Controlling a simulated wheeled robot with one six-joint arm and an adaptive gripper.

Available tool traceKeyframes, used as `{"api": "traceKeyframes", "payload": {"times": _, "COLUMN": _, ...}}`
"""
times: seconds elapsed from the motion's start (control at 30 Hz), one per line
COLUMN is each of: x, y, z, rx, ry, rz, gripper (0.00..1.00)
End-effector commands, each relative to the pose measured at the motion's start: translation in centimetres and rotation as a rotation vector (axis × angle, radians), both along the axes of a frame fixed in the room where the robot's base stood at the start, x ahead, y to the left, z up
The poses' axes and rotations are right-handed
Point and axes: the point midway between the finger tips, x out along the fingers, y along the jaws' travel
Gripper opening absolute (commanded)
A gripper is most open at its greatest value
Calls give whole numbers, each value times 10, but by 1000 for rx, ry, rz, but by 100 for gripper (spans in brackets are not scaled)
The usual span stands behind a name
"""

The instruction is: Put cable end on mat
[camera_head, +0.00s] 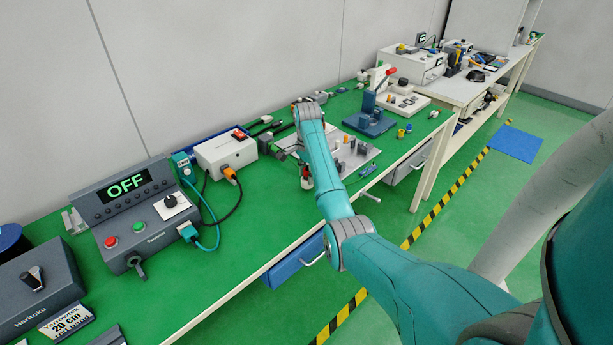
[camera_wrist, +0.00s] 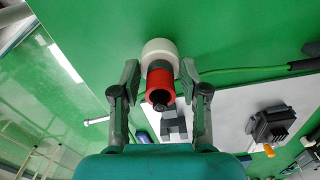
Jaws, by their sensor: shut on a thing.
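My gripper (camera_wrist: 159,72) has its two fingers closed on either side of a red-and-white cylindrical piece (camera_wrist: 160,84) with a dark tip. A thin green cable (camera_wrist: 240,73) runs from beside the right finger to a black cable part (camera_wrist: 304,65) at the right edge. I cannot tell whether the cable joins the held piece. In the head view my arm hides much of the gripper, and a small red-and-white thing (camera_head: 305,181) shows beside the arm. A blue mat (camera_head: 515,143) lies on the floor at the far right.
A grey plate with several parts (camera_head: 358,152) lies right of the arm on the green table. A white box (camera_head: 226,151) with an orange plug and the OFF control unit (camera_head: 134,215) stand to the left. A blue stand (camera_head: 370,119) is behind the plate.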

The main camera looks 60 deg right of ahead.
Motion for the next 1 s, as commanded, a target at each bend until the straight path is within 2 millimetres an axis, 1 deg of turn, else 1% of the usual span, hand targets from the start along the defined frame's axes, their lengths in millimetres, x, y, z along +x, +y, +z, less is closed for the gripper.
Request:
{"api": "traceKeyframes", "payload": {"times": 0.03, "x": -1, "y": 2, "z": -7, "rx": 0, "ry": 1, "rz": -1, "gripper": 17}}
{"api": "traceKeyframes", "payload": {"times": 0.1, "x": -2, "y": 3, "z": -13, "rx": 0, "ry": -1, "rz": -2, "gripper": 17}}
{"api": "traceKeyframes", "payload": {"times": 0.47, "x": -2, "y": 3, "z": -17, "rx": 0, "ry": -1, "rz": -2, "gripper": 17}}
{"api": "traceKeyframes", "payload": {"times": 0.5, "x": -2, "y": 3, "z": -17, "rx": 0, "ry": -1, "rz": -2, "gripper": 49}}
{"api": "traceKeyframes", "payload": {"times": 0.57, "x": -2, "y": 3, "z": -17, "rx": 0, "ry": -1, "rz": -2, "gripper": 64}}
{"api": "traceKeyframes", "payload": {"times": 0.6, "x": -2, "y": 3, "z": -17, "rx": 0, "ry": -1, "rz": -2, "gripper": 70}}
{"api": "traceKeyframes", "payload": {"times": 0.87, "x": -2, "y": 3, "z": -16, "rx": 0, "ry": -1, "rz": -2, "gripper": 70}}
{"api": "traceKeyframes", "payload": {"times": 1.0, "x": -1, "y": 2, "z": -10, "rx": -2, "ry": -2, "rz": -2, "gripper": 70}}
